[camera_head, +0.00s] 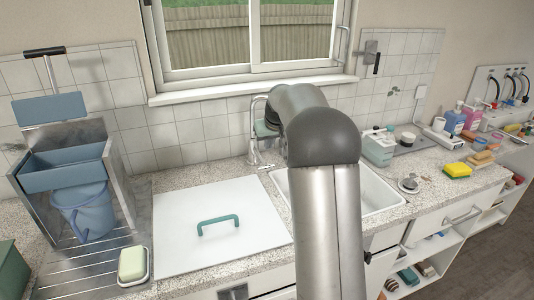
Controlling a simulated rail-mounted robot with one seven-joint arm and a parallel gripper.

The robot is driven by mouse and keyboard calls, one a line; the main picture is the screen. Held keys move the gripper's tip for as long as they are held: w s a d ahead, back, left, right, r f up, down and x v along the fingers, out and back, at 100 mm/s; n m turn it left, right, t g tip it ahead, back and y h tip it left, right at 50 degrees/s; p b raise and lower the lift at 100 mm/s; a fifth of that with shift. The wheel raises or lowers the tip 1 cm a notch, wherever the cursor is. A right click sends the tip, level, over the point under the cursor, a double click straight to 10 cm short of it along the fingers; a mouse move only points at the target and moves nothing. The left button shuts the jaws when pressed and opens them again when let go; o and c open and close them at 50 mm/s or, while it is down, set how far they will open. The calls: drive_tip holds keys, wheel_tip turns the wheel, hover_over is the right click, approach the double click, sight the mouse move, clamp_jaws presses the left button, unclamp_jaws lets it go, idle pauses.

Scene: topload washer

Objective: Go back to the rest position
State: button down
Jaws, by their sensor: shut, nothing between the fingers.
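My arm rises from the bottom centre and bends over at a dark elbow in front of the sink. My gripper is not visible; the far end of the arm is hidden behind the elbow. The white top-load washer lid (190,205) lies flat and closed in the counter to the left of my arm, with a green handle (218,224) on it. No part of my arm that shows touches the lid.
A white sink (375,195) and tap (253,140) are partly behind my arm. Left stand a blue bucket (82,208) and a soap dish (133,265). Right are a yellow sponge (457,170), bottles (468,118) and open shelves (425,258). A window (250,40) is behind.

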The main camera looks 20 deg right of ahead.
drive_tip(key=shift+s+v, duration=0.25)
drive_tip(key=shift+v, duration=2.05)
drive_tip(key=s+a+f+g, duration=0.1)
drive_tip(key=s+a+f, duration=0.3)
drive_tip(key=s, duration=0.9)
drive_tip(key=s+a+f+g, duration=0.2)
drive_tip(key=s+a+f, duration=0.2)
drive_tip(key=s+a, duration=0.5)
drive_tip(key=s+a+f+n+g, duration=0.1)
drive_tip(key=s+a+f, duration=0.3)
drive_tip(key=s, duration=1.3)
drive_tip(key=a+g, duration=0.1)
drive_tip(key=a, duration=0.2)
drive_tip(key=shift+a+f, duration=0.15)
drive_tip(key=shift+f, duration=0.05)
